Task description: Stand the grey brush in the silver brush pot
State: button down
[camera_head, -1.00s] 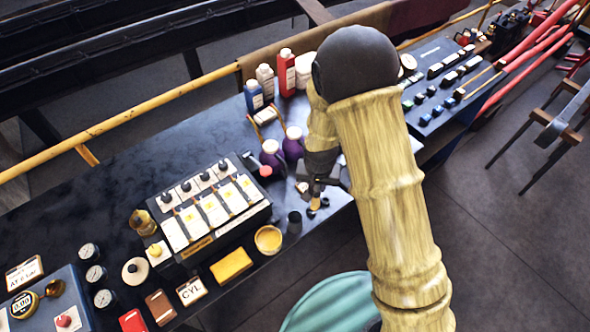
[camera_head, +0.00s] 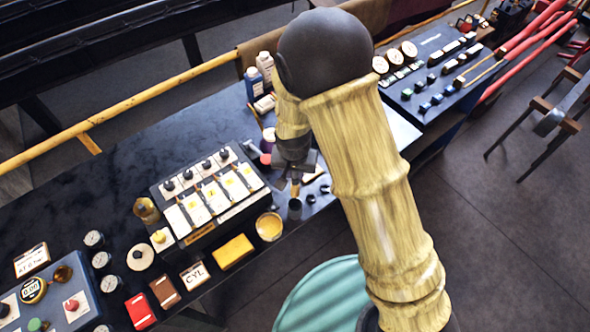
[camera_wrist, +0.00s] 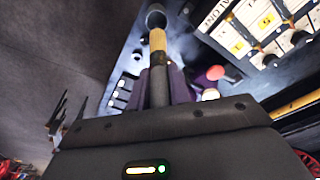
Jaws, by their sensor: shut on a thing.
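My gripper (camera_head: 297,168) is shut on the grey brush (camera_head: 296,187), which points down from the jaws. The wrist view shows my gripper (camera_wrist: 158,78) with the brush's dark grey shaft and yellowish lower section (camera_wrist: 157,42) reaching out of it. The silver brush pot (camera_head: 294,209) appears as a small dark grey cylinder near the bench's front edge, directly below the brush. In the wrist view the round pot (camera_wrist: 155,14) lies at the brush's far end. I cannot tell whether the brush's end is inside the mouth or just above it.
A yellow round tub (camera_head: 269,227) and a yellow block (camera_head: 232,251) stand left of the pot. Behind them is a box with several white panels (camera_head: 208,197). Purple bottles stand close behind my gripper, mostly hidden. A dark switch panel (camera_head: 440,75) is at the right.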

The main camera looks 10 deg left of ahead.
aim_at(295, 191)
jog(key=shift+f+b, duration=3.85)
jog(key=shift+f, duration=1.65)
jog(key=c, duration=1.2)
grip_release()
jog(key=shift+r, duration=0.15)
notch_tip(295, 191, up, 17)
jog(key=s+b, duration=0.2)
jog(key=b, duration=0.1)
jog(key=shift+s+d, duration=0.15)
jog(key=shift+s, duration=0.15)
jog(key=s+d+f, duration=0.1)
jog(key=s+d, duration=0.1)
jog(key=d, duration=1)
jog(key=s+d+m, duration=0.1)
jog(key=s+d, duration=0.1)
jog(key=d, duration=1.1)
jog(key=shift+s+d+f+t+b, duration=0.2)
jog(key=shift+s+f+t+b, duration=0.1)
jog(key=shift+f+t, duration=0.1)
